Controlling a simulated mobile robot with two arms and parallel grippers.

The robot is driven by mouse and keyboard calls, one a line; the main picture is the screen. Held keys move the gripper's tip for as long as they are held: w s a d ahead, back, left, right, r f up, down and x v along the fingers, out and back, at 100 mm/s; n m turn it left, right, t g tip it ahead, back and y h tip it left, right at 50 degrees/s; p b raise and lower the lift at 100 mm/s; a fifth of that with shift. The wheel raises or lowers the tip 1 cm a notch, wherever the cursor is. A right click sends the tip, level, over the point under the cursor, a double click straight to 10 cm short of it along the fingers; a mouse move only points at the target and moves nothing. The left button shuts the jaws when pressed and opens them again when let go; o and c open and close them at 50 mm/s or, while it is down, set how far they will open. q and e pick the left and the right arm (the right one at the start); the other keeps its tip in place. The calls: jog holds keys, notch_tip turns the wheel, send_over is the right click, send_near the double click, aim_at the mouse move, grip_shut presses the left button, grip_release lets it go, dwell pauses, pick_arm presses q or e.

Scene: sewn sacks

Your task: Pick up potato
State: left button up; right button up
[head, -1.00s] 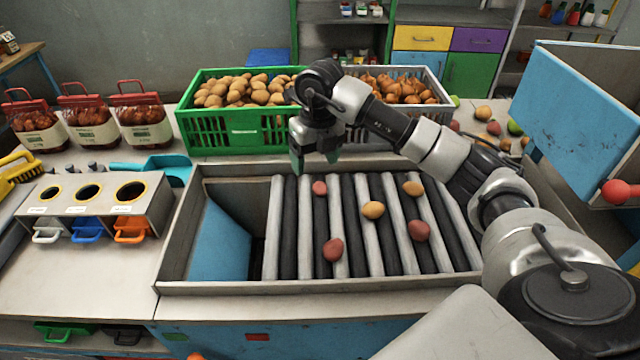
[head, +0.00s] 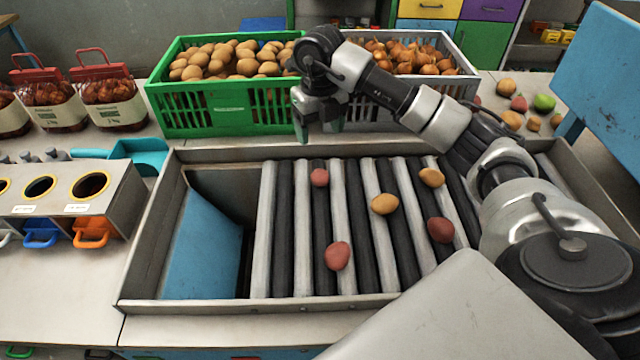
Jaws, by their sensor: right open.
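Several potatoes lie apart on the striped rollers (head: 303,270) of the metal-framed sorting bed. A small red one (head: 319,177) is at the back, a larger red one (head: 338,256) at the front, and another red one (head: 440,229) at the right. A yellow one (head: 385,204) is near the middle and an orange-yellow one (head: 431,177) at the back right. My right gripper (head: 319,133) points down, open and empty, above the back edge of the bed, in front of the crates. My left gripper is not in view.
A green crate (head: 205,122) of brown potatoes and a grey crate (head: 462,92) of onions stand behind the bed. Filled net bags (head: 113,103), a blue scoop (head: 148,155) and a box with round holes (head: 121,205) are at left. A blue panel (head: 600,80) rises at right.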

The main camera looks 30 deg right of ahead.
aim_at(320, 172)
notch_tip(320, 172, down, 3)
jog(key=shift+r+b, duration=0.1)
jog(key=shift+b, duration=0.6)
notch_tip(320, 172, down, 5)
jog(key=shift+f+p, duration=0.1)
jog(key=shift+p, duration=0.4)
notch_tip(320, 172, down, 4)
jog(key=shift+s+f+p, duration=0.1)
jog(key=shift+s+p, duration=0.05)
jog(key=shift+p, duration=0.65)
jog(key=shift+f, duration=0.45)
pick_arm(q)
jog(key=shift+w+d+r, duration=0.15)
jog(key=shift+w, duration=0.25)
pick_arm(e)
jog(key=c, duration=1)
